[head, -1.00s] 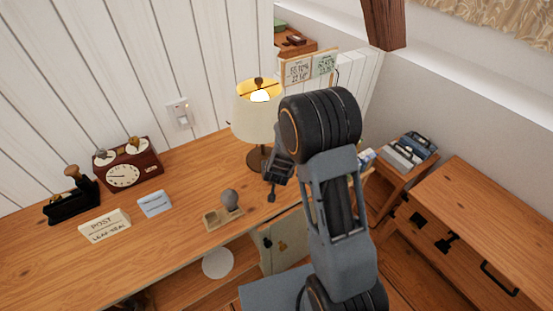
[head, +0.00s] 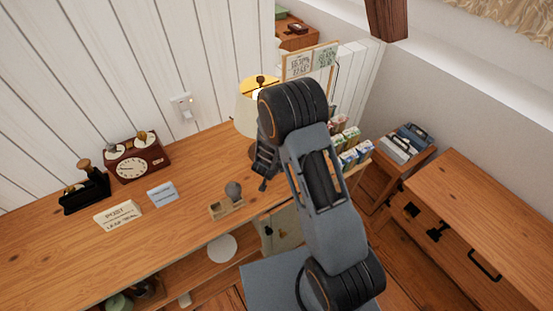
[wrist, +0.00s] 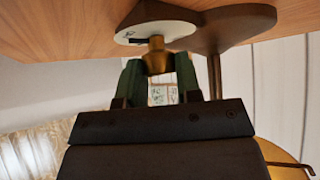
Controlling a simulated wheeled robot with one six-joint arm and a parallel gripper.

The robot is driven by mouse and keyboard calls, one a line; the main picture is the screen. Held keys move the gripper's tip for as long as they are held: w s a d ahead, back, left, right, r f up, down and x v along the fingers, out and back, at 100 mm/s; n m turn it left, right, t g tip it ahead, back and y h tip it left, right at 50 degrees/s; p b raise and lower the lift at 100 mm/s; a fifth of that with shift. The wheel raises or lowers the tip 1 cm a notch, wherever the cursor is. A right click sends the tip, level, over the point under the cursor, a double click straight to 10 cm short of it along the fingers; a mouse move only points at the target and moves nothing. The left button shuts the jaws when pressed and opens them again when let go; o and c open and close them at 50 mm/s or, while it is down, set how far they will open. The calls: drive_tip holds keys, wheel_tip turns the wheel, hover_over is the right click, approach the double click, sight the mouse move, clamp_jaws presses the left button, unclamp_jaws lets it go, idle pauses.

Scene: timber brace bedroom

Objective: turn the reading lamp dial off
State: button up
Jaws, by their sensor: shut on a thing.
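The reading lamp (head: 246,116) stands at the right end of the wooden desk, with its shade glowing yellow inside. My arm hides part of its shade and stem. In the wrist view, the dial is a brass knob (wrist: 157,61) on a pale round plate (wrist: 170,29) with a dark mark, beside the lamp's dark base (wrist: 238,24). My gripper (wrist: 158,88) has its green fingers on either side of the knob and is shut on it. In the head view, my gripper (head: 264,172) is beside the lamp; the dial is hidden there.
Cartons (head: 352,153) stand right of my arm. A wooden cabinet (head: 490,215) is further right.

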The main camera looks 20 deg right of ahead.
drive_tip(key=shift+a, duration=0.1)
drive_tip(key=o, duration=0.7)
drive_tip(key=shift+o, duration=1.1)
drive_tip(key=p+v, duration=0.2)
drive_tip(key=v, duration=1.2)
drive_tip(key=shift+w, duration=0.1)
